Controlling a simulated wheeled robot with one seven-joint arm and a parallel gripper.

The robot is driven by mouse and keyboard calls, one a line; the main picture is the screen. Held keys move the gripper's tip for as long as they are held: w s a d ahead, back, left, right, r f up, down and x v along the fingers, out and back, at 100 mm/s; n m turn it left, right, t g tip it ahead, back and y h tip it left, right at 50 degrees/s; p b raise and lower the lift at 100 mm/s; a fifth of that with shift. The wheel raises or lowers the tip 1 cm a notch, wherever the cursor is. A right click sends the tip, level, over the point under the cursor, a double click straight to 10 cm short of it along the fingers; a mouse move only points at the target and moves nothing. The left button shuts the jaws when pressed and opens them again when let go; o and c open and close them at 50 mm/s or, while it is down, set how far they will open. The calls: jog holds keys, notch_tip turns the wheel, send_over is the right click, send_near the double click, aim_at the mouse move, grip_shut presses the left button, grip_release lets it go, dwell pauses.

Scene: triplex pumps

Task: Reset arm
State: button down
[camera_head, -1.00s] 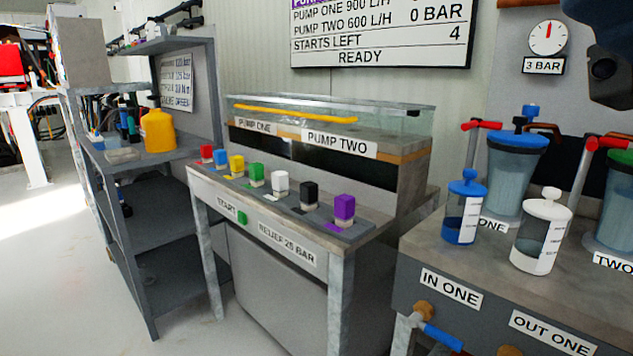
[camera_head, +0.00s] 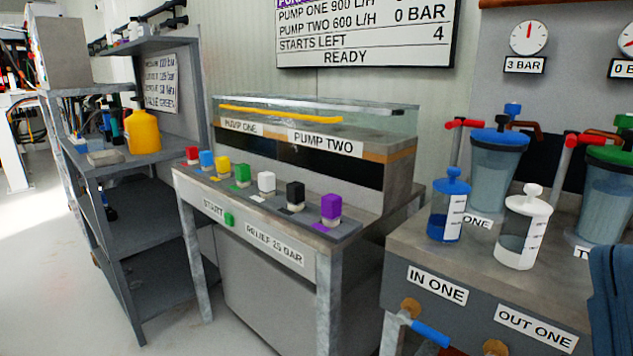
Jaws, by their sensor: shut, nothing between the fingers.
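My gripper is not in view. A dark blue ribbed shape is cut off by the lower right edge; I cannot tell from this view whether it is part of my arm. It covers the right end of the pump bench (camera_head: 440,235). No fingers show anywhere, and nothing in view is being held.
A control bench (camera_head: 190,182) with several coloured switch blocks stands in the middle, a glass-topped tank (camera_head: 400,165) behind it. The pump bench at right carries a blue-lidded jar (camera_head: 446,215), a white-lidded jar (camera_head: 520,240) and larger filter housings (camera_head: 497,170). Floor at left is clear.

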jog(key=s+f+m+g+h, duration=0.35)
jog(key=f+m, duration=0.25)
jog(key=f, duration=0.2)
jog(key=s+f+m+g+h, duration=0.2)
jog(key=f+m+g+h, duration=0.15)
jog(key=f+m, duration=0.3)
jog(key=s+d+f+m+g+y, duration=0.1)
jog(key=s+d+f+m+g, duration=0.25)
jog(key=s+f+g, duration=0.75)
jog(key=s+r+t+p, duration=0.3)
jog(key=r+p, duration=1.5)
jog(key=p, duration=0.2)
jog(key=shift+s+a+r+m, duration=0.2)
jog(key=shift+a+r+m, duration=0.1)
jog(key=shift+m, duration=0.1)
jog(key=shift+f, duration=0.1)
